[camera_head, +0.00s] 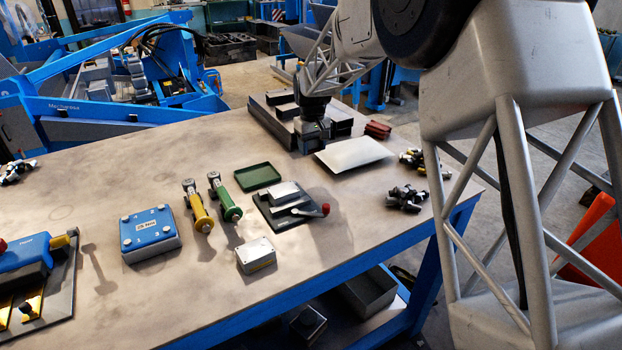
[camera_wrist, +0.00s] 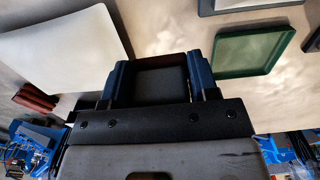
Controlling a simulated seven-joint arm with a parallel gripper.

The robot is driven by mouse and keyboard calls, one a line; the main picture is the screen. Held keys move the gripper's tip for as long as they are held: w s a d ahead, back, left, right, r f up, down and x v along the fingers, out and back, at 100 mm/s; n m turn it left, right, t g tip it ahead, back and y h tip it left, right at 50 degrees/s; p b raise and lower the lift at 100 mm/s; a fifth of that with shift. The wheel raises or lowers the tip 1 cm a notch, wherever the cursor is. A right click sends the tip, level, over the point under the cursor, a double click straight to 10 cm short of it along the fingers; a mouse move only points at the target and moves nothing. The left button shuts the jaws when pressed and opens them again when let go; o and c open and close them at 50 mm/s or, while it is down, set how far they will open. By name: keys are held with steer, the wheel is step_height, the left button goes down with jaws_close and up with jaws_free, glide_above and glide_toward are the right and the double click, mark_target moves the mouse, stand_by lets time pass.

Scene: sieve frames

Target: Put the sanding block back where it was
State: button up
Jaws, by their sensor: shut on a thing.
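My gripper (camera_head: 311,140) is at the far part of the workbench, pointing down. It is beside a dark grey stepped fixture (camera_head: 262,117) and left of a white sheet (camera_head: 352,153). In the wrist view, its two blue-sided fingers (camera_wrist: 160,70) are shut on a dark block (camera_wrist: 162,86), which appears to be the sanding block. The block is mostly hidden by the gripper in the head view. I cannot tell whether it touches the bench. The green tray (camera_head: 257,177) is empty; it also shows in the wrist view (camera_wrist: 253,52).
Reddish-brown blocks (camera_head: 377,130) lie behind the white sheet. A plate fixture with a red knob (camera_head: 290,206), yellow (camera_head: 198,207) and green (camera_head: 225,198) clamps, a blue box (camera_head: 150,237) and a metal box (camera_head: 257,255) stand nearer. Dark knobbed parts (camera_head: 405,198) lie by the right edge.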

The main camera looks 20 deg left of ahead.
glide_above(312, 179)
steer(key=shift+s+f, duration=0.1)
steer(key=shift+f, duration=2.4)
steer(key=shift+f, duration=0.1)
steer(key=shift+f, duration=2.4)
steer(key=shift+f, duration=0.1)
steer(key=o, duration=0.9)
step_height(312, 179, up, 12)
steer(key=shift+r, duration=0.1)
